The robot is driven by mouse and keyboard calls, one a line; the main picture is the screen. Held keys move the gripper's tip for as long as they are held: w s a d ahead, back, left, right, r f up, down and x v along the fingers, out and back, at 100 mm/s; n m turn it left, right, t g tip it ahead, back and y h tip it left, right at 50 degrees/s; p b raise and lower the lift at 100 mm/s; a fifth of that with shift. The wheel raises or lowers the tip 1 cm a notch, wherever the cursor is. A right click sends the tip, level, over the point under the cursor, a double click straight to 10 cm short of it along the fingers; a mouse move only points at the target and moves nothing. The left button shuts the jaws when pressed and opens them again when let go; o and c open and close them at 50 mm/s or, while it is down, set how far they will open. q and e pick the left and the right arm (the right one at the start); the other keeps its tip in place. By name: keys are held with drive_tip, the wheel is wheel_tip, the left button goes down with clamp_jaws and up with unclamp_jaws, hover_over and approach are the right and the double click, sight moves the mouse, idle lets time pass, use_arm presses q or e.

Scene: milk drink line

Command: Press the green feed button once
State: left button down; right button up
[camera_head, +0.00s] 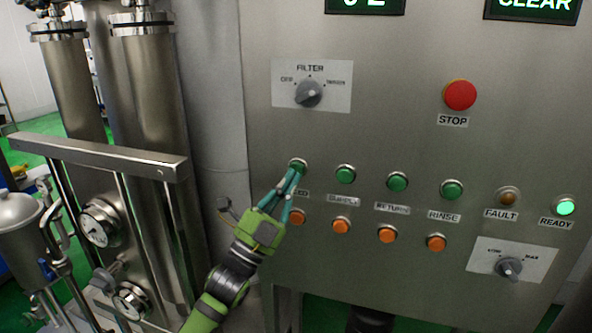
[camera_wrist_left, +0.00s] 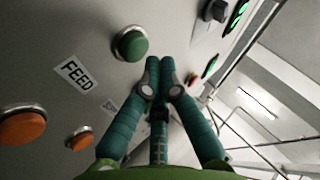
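The green feed button (camera_head: 297,164) is at the left end of the upper row of buttons on the steel panel. Its label is partly hidden by my fingers in the head view. In the left wrist view the green button (camera_wrist_left: 130,43) sits beside the FEED label (camera_wrist_left: 75,74). My left gripper (camera_head: 295,172) is shut and empty, its teal fingers converging at the tips. In the left wrist view the fingertips (camera_wrist_left: 160,75) are just beside the button; I cannot tell whether they touch it. My right gripper is not in view.
Other green buttons (camera_head: 345,174) continue to the right, with orange buttons (camera_head: 341,226) below. A red stop button (camera_head: 460,95), filter knob (camera_head: 308,93) and lit ready lamp (camera_head: 565,207) share the panel. Steel cylinders (camera_head: 150,90) and a rail (camera_head: 100,152) stand left.

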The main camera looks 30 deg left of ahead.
use_arm(q)
drive_tip(key=shift+w, duration=0.15)
drive_tip(key=shift+w+a+h, duration=0.1)
drive_tip(key=shift+w+h, duration=0.2)
drive_tip(key=shift+w+a, duration=0.1)
drive_tip(key=shift+w, duration=0.25)
idle(0.7)
idle(0.3)
drive_tip(key=shift+s+d, duration=0.2)
drive_tip(key=shift+s, duration=0.6)
drive_tip(key=s, duration=0.2)
drive_tip(key=s+d, duration=0.1)
drive_tip(key=s, duration=0.2)
drive_tip(key=shift+p, duration=0.4)
drive_tip(key=shift+w+f, duration=0.1)
drive_tip(key=shift+w, duration=0.05)
